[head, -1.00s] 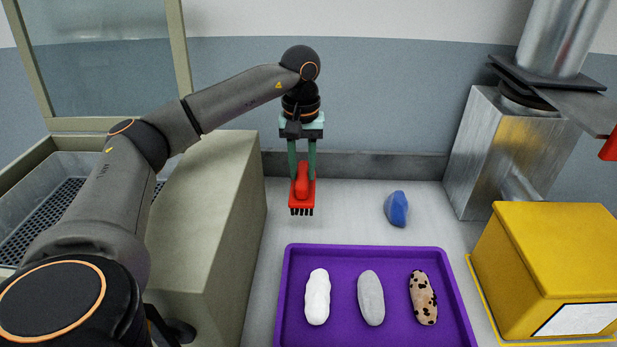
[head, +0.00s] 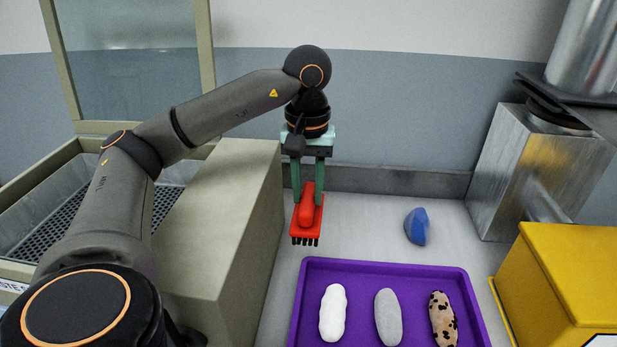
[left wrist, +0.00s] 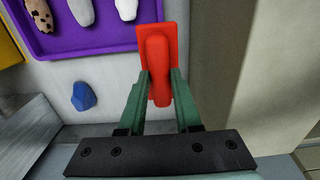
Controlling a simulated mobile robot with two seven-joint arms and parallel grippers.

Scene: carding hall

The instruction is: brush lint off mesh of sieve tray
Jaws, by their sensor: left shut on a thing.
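My left gripper (head: 309,192) is shut on a red brush (head: 307,216) with dark bristles pointing down, above the pale counter. In the left wrist view the brush (left wrist: 157,62) sits between the green fingers of the gripper (left wrist: 158,85). The sieve tray (head: 62,219), a grey box with a dark perforated mesh (head: 100,213), is at the left in the head view, partly hidden behind my left arm. The brush is apart from the mesh, to the right of a beige housing. I cannot make out lint on the mesh. My right gripper is not in view.
The beige housing (head: 222,215) stands between the tray and the counter. A purple tray (head: 385,268) holds a white, a grey and a spotted roll. A blue lump (head: 416,227) lies on the counter. A yellow box (head: 560,285) and a metal block (head: 518,165) stand at the right.

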